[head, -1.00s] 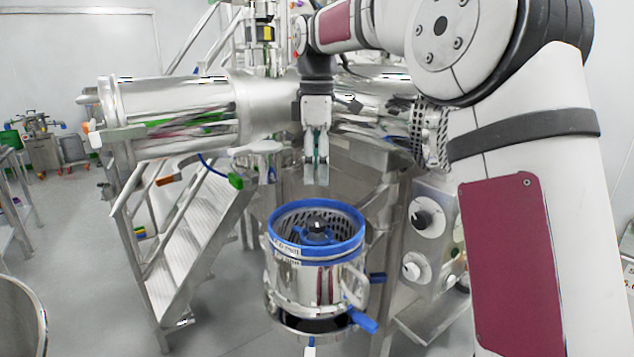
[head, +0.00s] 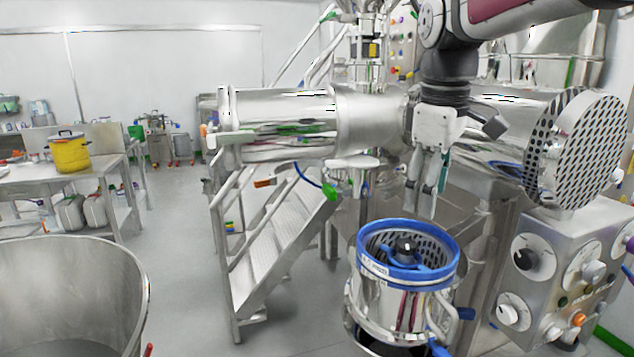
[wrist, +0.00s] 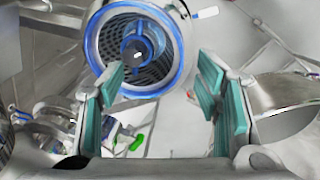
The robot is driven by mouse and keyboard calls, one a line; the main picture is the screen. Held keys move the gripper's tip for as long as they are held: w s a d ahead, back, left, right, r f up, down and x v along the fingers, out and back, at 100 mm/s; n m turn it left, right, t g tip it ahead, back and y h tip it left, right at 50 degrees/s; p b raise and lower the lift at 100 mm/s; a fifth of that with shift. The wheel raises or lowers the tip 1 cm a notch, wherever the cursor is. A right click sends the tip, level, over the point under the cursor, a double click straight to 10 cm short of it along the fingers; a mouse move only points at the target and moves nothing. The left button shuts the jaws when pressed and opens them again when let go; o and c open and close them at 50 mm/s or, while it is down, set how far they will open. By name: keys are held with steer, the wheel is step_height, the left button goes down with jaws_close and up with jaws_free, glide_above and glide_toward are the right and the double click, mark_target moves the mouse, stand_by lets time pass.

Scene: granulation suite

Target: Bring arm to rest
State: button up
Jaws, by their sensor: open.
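My gripper (head: 427,198) hangs fingers-down from my arm, above the blue-rimmed steel vessel in the head view. In the wrist view my gripper (wrist: 165,100) has its two teal-padded fingers wide apart, with nothing between them. My arm reaches in from the upper right of the head view. The blue-rimmed vessel (head: 395,300) is open at the top, with a perforated basket and a dark knob inside. Its blue rim (wrist: 92,45) shows beyond the fingers in the wrist view. The fingers look apart from the vessel.
A horizontal steel cylinder (head: 285,115) lies behind my gripper. A control box with knobs (head: 550,275) and a perforated drum end (head: 585,150) stand at right. Metal steps (head: 270,250) stand left of the vessel. A large steel bin (head: 75,285) fills the lower left; open floor lies beyond it.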

steer(key=s+f+m+t, duration=0.2)
steer(key=s+f+m, duration=0.2)
steer(key=s, duration=0.6)
steer(key=s+f+m+t, duration=0.1)
steer(key=s+f+m, duration=0.3)
steer(key=s, duration=0.7)
steer(key=shift+s+d+f+m+t+y, duration=0.2)
steer(key=shift+s+d+m+t+y, duration=0.15)
steer(key=shift+m, duration=0.45)
